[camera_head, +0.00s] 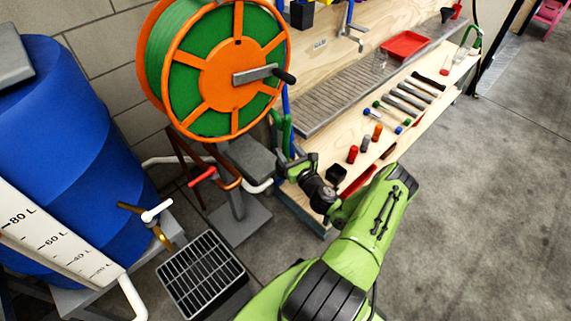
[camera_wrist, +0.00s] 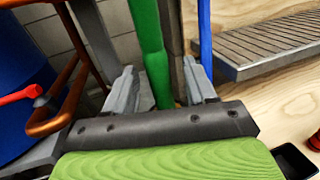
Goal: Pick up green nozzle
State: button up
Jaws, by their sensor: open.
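The green nozzle (camera_head: 285,134) hangs upright at the left end of the workbench, beside the hose reel. In the wrist view the green nozzle (camera_wrist: 150,45) comes down from the top edge, and its lower end shows between my two grey fingers. My gripper (camera_head: 288,158) is open at the nozzle's lower part. In the wrist view my gripper (camera_wrist: 162,88) has a finger on either side of the nozzle. I cannot tell whether either finger touches it.
A blue upright piece (camera_wrist: 205,35) stands close to the right finger. The orange hose reel (camera_head: 213,66) is above left, with a red-handled valve (camera_head: 203,177) below it. The wooden bench (camera_head: 350,140) holds several tools. Open floor (camera_head: 460,200) lies to the right.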

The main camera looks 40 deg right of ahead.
jog(key=x, duration=0.3)
jog(key=shift+w+f+b, duration=0.15)
jog(key=shift+w+b, duration=0.1)
jog(key=shift+b, duration=0.05)
grip_shut()
